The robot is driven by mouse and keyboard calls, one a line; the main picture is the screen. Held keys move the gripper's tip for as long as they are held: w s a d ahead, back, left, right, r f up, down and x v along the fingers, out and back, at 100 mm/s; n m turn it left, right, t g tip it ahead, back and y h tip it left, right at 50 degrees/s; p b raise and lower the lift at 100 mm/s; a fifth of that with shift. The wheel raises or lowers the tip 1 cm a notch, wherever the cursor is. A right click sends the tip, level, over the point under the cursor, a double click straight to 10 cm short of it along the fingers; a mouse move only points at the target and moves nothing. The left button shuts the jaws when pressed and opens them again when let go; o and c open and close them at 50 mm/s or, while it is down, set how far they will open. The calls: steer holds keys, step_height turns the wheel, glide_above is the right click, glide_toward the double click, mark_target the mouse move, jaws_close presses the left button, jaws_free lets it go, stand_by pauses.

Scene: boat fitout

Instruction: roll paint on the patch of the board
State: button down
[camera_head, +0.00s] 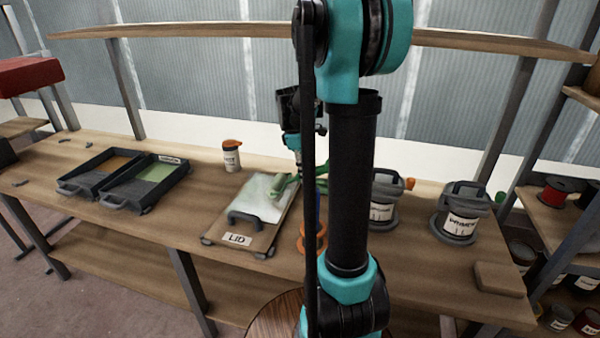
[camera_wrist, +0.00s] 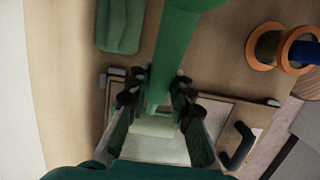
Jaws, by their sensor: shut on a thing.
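The board (camera_head: 217,224), labelled LID, lies on the workbench with a dark handle (camera_head: 257,216) near its front edge. Its pale patch (camera_head: 262,194) covers much of the top, and the patch also shows in the wrist view (camera_wrist: 150,150). My gripper (camera_wrist: 157,97) is shut on a green roller handle (camera_wrist: 160,75), above the board. In the head view the green roller (camera_head: 284,187) shows at the patch's right side, partly hidden by my arm. A pale part, perhaps the roller's sleeve, lies over the patch; I cannot tell whether it touches.
Two dark trays, one with orange-brown paint (camera_head: 112,163) and one with green (camera_head: 156,173), stand at left. A white bottle with orange cap (camera_head: 231,157) stands behind the board. An orange spool (camera_wrist: 262,47) is close by. Grey tins (camera_head: 462,215) stand at right.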

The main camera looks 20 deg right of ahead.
mark_target(315, 167)
steer(key=shift+s+d+f, duration=0.1)
steer(key=shift+s+d, duration=0.5)
steer(key=shift+d, duration=0.3)
steer(key=shift+s+d+f, duration=0.1)
steer(key=shift+s+d, duration=0.5)
steer(key=shift+d, duration=0.25)
steer(key=shift+w+a, duration=0.1)
steer(key=shift+w+a+r, duration=0.1)
steer(key=shift+w+a, duration=0.45)
steer(key=shift+a, duration=0.3)
steer(key=shift+w+a+r, duration=0.1)
steer(key=shift+w+a, duration=0.45)
steer(key=shift+a, duration=0.25)
steer(key=shift+w+a+f, duration=0.1)
steer(key=shift+w+a, duration=0.5)
steer(key=shift+a, duration=0.3)
steer(key=shift+w+a+f, duration=0.1)
steer(key=shift+w+a, duration=0.5)
steer(key=shift+a, duration=0.25)
